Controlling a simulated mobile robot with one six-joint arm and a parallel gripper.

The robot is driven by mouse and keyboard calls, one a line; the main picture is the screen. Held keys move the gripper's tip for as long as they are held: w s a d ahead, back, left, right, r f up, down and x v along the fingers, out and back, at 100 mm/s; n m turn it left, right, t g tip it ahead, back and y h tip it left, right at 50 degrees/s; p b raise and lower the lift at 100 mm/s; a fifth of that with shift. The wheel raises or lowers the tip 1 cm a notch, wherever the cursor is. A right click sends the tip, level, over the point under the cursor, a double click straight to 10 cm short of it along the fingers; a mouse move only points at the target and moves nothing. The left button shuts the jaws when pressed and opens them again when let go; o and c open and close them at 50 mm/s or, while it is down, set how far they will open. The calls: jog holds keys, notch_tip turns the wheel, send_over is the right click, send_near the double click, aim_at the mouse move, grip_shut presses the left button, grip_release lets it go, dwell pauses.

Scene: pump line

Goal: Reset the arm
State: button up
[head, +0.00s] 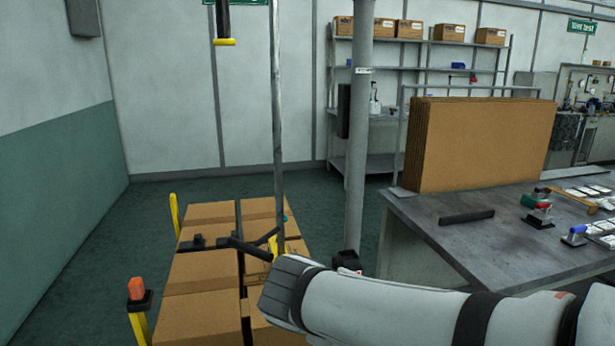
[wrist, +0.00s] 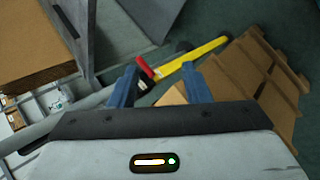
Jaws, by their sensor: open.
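My gripper (wrist: 158,82) shows in the wrist view with its two blue fingers apart and nothing held between them. Beyond the fingers, a yellow bar with black parts (wrist: 193,58) and a red piece (wrist: 146,67) cross the gap; I cannot tell how far away they are. In the head view my white arm reaches in from the lower right, its end over the right side of the stacked cartons (head: 208,268). Dark bars show just beyond the arm's end; the fingers cannot be made out clearly there.
A grey workbench (head: 415,222) stands right, with flat cardboard (head: 480,145), a black bar (head: 466,217) and small clamps (head: 540,214). A grey post (head: 358,130) and a thin pole (head: 277,120) rise near the arm. An orange-topped yellow post (head: 137,295) stands left. Floor at left is clear.

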jog(key=s+d+r+m+g+y+p, duration=0.3)
jog(key=s+d+r+m+y+p, duration=0.2)
jog(key=m+p, duration=0.5)
notch_tip(320, 180, up, 4)
jog(key=s+d+p, duration=0.1)
jog(key=s+p, duration=0.1)
jog(key=p, duration=0.1)
jog(key=shift+s+d+f+g+y+p, duration=0.15)
jog(key=shift+s+d+g+y+p, duration=0.15)
jog(key=shift+y+p, duration=0.1)
dwell(1.1)
